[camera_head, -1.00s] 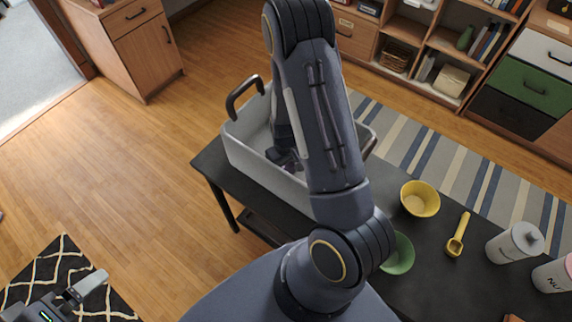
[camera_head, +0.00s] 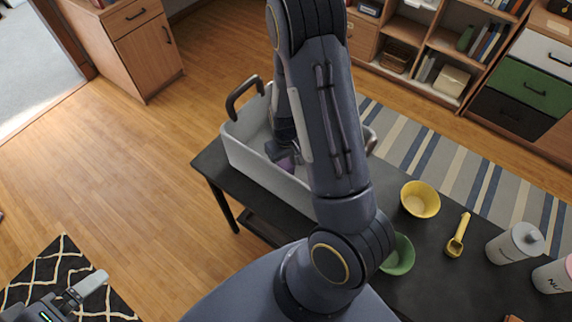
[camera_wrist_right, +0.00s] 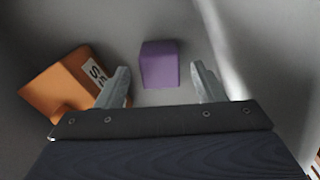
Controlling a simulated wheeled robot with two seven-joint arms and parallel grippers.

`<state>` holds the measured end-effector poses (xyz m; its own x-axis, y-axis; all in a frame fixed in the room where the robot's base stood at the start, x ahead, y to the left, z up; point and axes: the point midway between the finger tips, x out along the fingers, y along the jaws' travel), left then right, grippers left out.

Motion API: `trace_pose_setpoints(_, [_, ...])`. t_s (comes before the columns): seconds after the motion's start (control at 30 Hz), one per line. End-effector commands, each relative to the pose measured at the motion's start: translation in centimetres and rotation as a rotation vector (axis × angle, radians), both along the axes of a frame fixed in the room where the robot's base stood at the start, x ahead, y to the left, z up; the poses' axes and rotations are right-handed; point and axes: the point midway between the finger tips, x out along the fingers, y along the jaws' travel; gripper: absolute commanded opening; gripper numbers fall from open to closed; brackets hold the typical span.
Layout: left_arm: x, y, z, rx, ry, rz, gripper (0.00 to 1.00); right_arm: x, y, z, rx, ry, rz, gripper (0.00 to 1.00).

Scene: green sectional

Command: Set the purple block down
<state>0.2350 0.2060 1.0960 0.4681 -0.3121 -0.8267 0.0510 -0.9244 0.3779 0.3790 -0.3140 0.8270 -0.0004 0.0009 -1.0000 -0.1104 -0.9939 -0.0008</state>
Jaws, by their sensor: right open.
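The purple block (camera_head: 287,164) sits inside the grey bin (camera_head: 250,172) on the dark table, partly hidden by my right arm. In the right wrist view the purple block (camera_wrist_right: 160,64) rests on the bin floor, between and just beyond the spread fingers. My right gripper (camera_head: 281,152) is over the bin with its jaws open, and gaps show on both sides of the block. An orange box (camera_wrist_right: 62,82) with a white label lies left of the fingers. My left gripper (camera_head: 84,291) is at the lower left, only partly in frame, its opening unclear.
On the dark table (camera_head: 440,285), right of my arm, are a yellow bowl (camera_head: 420,199), a green bowl (camera_head: 399,255), a yellow scoop (camera_head: 457,240) and two canisters, one grey-lidded (camera_head: 515,243). The bin has upright dark handles.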

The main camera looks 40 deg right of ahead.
Motion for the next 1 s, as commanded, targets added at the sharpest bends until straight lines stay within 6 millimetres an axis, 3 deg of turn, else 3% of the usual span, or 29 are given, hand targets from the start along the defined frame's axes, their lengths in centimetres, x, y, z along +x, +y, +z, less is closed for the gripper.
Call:
trace_pose_setpoints(0.2, [0.0, 0.0, 0.3, 0.0, 0.0, 0.0, 1.0, 0.2, 0.0, 5.0, 0.0, -0.007, 0.001, 0.62])
trace_pose_setpoints(0.4, [0.0, 0.0, 0.5, 0.0, 0.0, 0.0, 1.0, 0.1, 0.0, 7.8, 0.0, -0.004, 0.001, 0.62])
trace_pose_setpoints(1.0, [0.0, 0.0, 0.5, 0.0, 0.0, 0.0, 1.0, 0.0, 0.0, 8.5, -0.001, -0.001, 0.0, 0.62])
